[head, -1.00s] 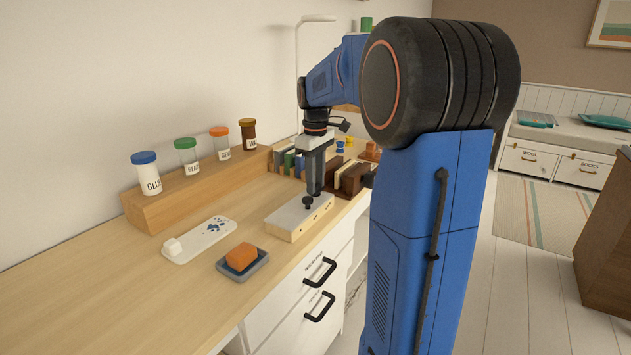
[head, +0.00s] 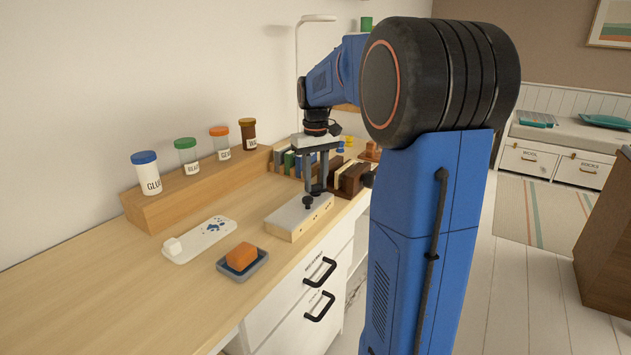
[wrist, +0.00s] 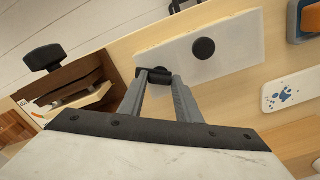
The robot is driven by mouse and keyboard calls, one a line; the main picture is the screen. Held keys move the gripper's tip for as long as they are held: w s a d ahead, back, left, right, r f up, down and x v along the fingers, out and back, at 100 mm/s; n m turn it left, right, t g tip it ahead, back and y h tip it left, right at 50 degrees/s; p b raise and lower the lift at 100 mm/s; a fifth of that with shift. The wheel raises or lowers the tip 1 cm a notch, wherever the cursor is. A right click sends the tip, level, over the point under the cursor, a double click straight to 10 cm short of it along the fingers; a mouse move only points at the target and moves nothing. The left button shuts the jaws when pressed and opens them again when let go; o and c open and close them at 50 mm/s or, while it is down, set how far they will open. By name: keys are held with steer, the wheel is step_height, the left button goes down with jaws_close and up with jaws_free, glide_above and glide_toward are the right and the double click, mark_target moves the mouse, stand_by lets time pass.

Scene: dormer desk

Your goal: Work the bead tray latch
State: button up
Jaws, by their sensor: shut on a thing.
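A low pale box (head: 285,222) with a grey-white top and wooden sides stands near the desk's front edge. A round black knob (head: 308,202) stands on its top; the same knob (wrist: 204,48) is clear of my fingers in the wrist view. My gripper (head: 317,189) points down at the far end of the box. In the wrist view my gripper (wrist: 158,76) is shut on a small black latch piece (wrist: 155,73) at the box's edge. The fingers partly hide this piece. I cannot tell how the latch is set.
An orange block (head: 241,256) sits in a grey dish (head: 258,268). Jars stand on a wooden riser (head: 190,202). The left desk is clear.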

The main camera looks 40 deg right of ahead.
steer(key=m, duration=0.6)
steer(key=shift+m, duration=0.3)
steer(key=m, duration=0.5)
steer(key=shift+m, duration=0.4)
steer(key=o, duration=1.1)
steer(key=shift+c, duration=0.2)
steer(key=shift+r, duration=0.15)
step_height(320, 180, up, 17)
